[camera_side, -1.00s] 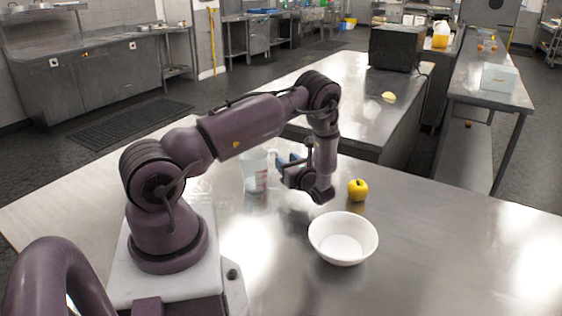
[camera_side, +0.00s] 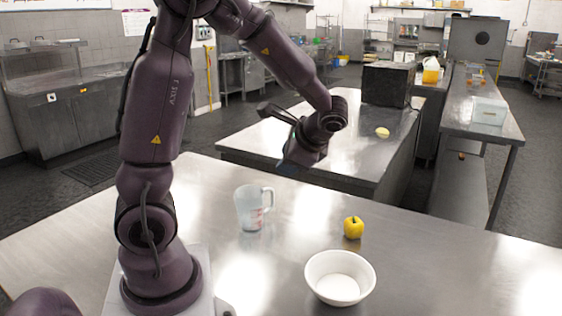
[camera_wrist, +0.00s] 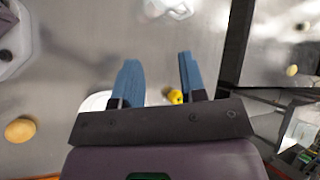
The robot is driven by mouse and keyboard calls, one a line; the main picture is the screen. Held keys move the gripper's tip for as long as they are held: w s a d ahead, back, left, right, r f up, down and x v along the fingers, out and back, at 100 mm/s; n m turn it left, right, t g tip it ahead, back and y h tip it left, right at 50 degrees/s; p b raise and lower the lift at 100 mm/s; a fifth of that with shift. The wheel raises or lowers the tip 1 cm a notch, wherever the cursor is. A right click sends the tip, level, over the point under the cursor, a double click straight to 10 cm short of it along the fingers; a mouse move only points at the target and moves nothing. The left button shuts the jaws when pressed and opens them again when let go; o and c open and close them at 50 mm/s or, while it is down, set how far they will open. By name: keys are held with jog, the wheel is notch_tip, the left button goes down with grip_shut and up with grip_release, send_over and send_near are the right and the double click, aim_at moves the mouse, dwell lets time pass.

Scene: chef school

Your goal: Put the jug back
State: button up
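The clear jug (camera_side: 251,208) stands upright on the near steel table in the side view, its handle toward the right and red markings on its side. My gripper (camera_side: 287,168) is raised in the air, up and to the right of the jug and apart from it. In the wrist view my gripper's two blue fingers (camera_wrist: 160,78) are spread wide with nothing held between them.
A yellow apple (camera_side: 353,228) and a white bowl (camera_side: 340,278) are on the near table, right of the jug. The table (camera_side: 450,265) is clear further right. Behind, another counter holds a dark box (camera_side: 387,84) and a yellow item (camera_side: 382,132).

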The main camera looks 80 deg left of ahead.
jog(key=s+d+r+n+t+h, duration=0.1)
jog(key=s+d+r+t+h, duration=0.1)
jog(key=d, duration=0.4)
jog(key=s+d+r+n+t+h, duration=0.1)
jog(key=s+d+r+t+h, duration=0.1)
jog(key=d, duration=0.4)
jog(key=s+d+r+n+t+h, duration=0.2)
jog(key=d+r+t+h, duration=0.1)
jog(key=d, duration=0.4)
jog(key=shift+s+r+t+h, duration=0.4)
jog(key=shift+r+t, duration=0.3)
jog(key=shift+t, duration=0.3)
